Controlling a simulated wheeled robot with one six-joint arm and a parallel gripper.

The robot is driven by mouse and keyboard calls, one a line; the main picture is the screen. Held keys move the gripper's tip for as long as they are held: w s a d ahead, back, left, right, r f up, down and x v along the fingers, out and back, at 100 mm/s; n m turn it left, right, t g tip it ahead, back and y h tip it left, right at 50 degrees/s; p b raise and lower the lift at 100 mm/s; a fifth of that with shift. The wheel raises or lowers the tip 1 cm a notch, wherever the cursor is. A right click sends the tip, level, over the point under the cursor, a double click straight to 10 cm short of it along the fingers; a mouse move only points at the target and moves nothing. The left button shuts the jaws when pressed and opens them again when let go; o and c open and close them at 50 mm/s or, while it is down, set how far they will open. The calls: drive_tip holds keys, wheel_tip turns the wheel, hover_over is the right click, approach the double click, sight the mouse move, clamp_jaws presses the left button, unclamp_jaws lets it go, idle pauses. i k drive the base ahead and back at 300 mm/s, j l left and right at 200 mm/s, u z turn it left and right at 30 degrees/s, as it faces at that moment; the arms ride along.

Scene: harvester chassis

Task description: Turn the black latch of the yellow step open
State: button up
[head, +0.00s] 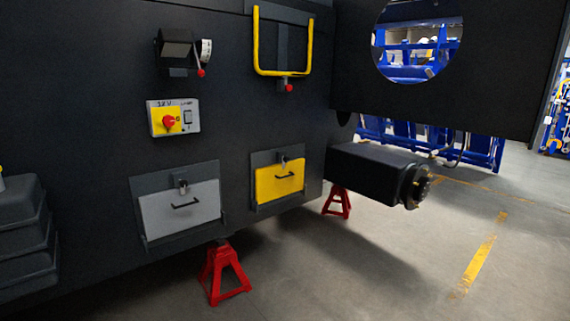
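A yellow U-shaped bar (257,45), which looks like the step, stands upright against the dark chassis wall at the top middle. A dark upright plate (282,45) shows inside it. A small dark latch-like piece (284,79) with a red knob (289,87) sits at the middle of the bar's lower edge. It is too small to tell exactly how the latch is turned. My gripper is not in the picture.
Below are a yellow hatch (279,188) and a grey hatch (178,212), both closed. A switch box (191,117) and a black lever unit (175,48) are left of the bar. A dark beam (370,172) juts out right. Red stands (224,273) are on the floor; open floor lies right.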

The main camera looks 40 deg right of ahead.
sight(285, 159)
drive_tip(key=i+l+z, duration=0.2)
drive_tip(key=i+l, duration=0.35)
drive_tip(key=l, duration=0.4)
drive_tip(key=i+l+z, duration=0.2)
drive_tip(key=i+l, duration=0.4)
drive_tip(key=l, duration=0.3)
drive_tip(key=i+l+z, duration=0.2)
drive_tip(key=i+l, duration=0.45)
drive_tip(key=l, duration=0.15)
